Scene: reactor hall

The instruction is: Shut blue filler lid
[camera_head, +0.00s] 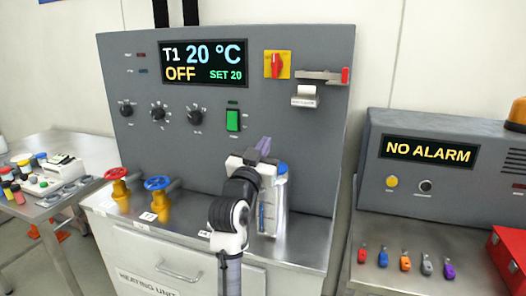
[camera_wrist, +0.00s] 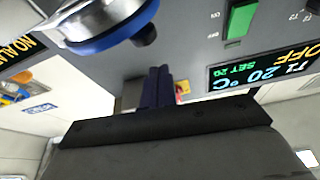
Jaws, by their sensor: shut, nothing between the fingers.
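The blue filler lid (camera_head: 281,168) shows at the top of a clear upright vessel (camera_head: 274,205) with a blue-marked level strip, on the metal bench. My gripper (camera_head: 264,147) is just left of the lid, its purple fingers together, pointing up and empty. In the wrist view the closed fingers (camera_wrist: 157,88) lie below and right of a blue rim (camera_wrist: 105,35) around a pale, shiny round part, with a small dark knob beside it. The rim and fingers look apart. My wrist hides part of the vessel, and I cannot tell how far the lid is open.
The grey control panel (camera_head: 130,180) stands close behind the vessel. A red valve (camera_head: 117,174) and a blue valve (camera_head: 158,183) stand to the left. At right are the alarm box (camera_head: 375,160) and a red box (camera_head: 508,255). The bench right of the vessel looks clear.

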